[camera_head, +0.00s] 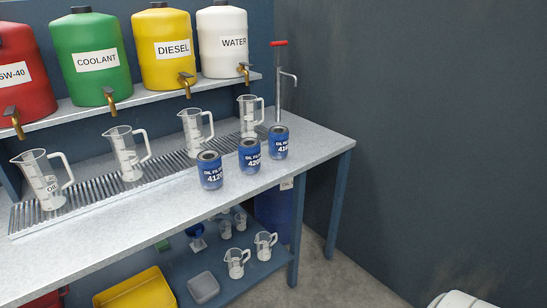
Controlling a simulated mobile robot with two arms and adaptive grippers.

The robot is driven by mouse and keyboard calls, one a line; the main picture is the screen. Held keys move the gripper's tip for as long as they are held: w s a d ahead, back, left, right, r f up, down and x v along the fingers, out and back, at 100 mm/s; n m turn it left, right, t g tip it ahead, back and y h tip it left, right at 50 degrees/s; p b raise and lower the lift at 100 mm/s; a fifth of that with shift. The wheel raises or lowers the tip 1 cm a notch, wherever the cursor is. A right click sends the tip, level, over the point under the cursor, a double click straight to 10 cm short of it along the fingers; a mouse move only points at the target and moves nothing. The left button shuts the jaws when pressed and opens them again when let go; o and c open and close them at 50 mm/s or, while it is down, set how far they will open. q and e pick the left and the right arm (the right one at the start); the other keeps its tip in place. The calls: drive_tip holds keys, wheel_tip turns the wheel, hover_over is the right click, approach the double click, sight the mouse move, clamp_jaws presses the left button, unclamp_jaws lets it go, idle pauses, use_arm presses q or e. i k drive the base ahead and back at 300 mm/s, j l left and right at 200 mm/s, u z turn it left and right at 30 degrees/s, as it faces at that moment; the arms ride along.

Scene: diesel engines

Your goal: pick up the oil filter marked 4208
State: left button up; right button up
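Three blue oil filters with dark tops stand upright in a slanting row on the grey workbench (150,218), near its right end. The middle filter (249,156) has a label whose number starts with 420; its last digit is not readable. The left filter (210,171) has a number starting with 412, and the right filter (278,143) one that seems to start with 41. The filters stand close together with small gaps. Neither of my grippers is in view.
Several clear measuring jugs (126,154) stand on a ribbed drain tray (85,198) behind the filters. Red, green, yellow and white tanks (163,55) with taps sit on the shelf above. A red-handled pump (278,80) stands behind the right filter. The bench front is clear.

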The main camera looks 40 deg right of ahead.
sight(250, 160)
drive_tip(key=k+l, duration=0.1)
drive_tip(key=l, duration=1)
drive_tip(key=k+l, duration=0.15)
drive_tip(key=l, duration=0.4)
drive_tip(key=k+l, duration=0.1)
drive_tip(key=l, duration=1)
drive_tip(key=k, duration=0.05)
